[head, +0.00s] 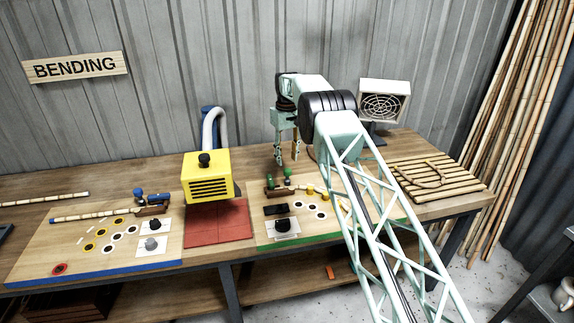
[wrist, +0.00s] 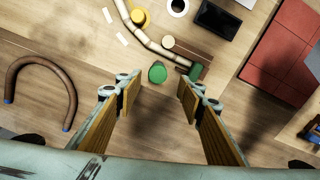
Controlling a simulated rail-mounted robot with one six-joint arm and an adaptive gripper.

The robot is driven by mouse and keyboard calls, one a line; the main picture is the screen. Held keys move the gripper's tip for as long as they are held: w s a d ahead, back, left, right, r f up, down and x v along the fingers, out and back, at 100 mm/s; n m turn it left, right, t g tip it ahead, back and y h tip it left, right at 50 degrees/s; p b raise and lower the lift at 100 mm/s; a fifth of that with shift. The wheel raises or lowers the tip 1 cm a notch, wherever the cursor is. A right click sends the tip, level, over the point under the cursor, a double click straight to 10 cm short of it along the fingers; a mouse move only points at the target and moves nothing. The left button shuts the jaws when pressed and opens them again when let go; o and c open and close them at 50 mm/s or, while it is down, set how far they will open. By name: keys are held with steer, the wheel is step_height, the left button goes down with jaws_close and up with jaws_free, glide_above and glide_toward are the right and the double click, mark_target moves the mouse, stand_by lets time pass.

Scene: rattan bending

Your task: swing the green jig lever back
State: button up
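The green jig lever shows in the head view as a green knob (head: 287,173) beside a second green piece (head: 272,180), at the back of the green-edged board (head: 335,232). In the wrist view a round green knob (wrist: 157,72) lies between my fingertips in the picture, and a green part (wrist: 196,71) shows just past the right finger. A pale jointed rattan strip (wrist: 150,40) runs up to that part. My gripper (head: 286,160) points down behind the knobs, open and empty; both fingers also show in the wrist view (wrist: 157,90). I see no contact with the knob.
A yellow heater (head: 208,180) with a hose stands left over a red mat (head: 217,222). A blue-edged board (head: 110,262) lies further left. A slatted rack (head: 440,178) and a fan (head: 383,103) are right. A bent brown piece (wrist: 40,65) lies left in the wrist view.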

steer(key=shift+r, duration=2.6)
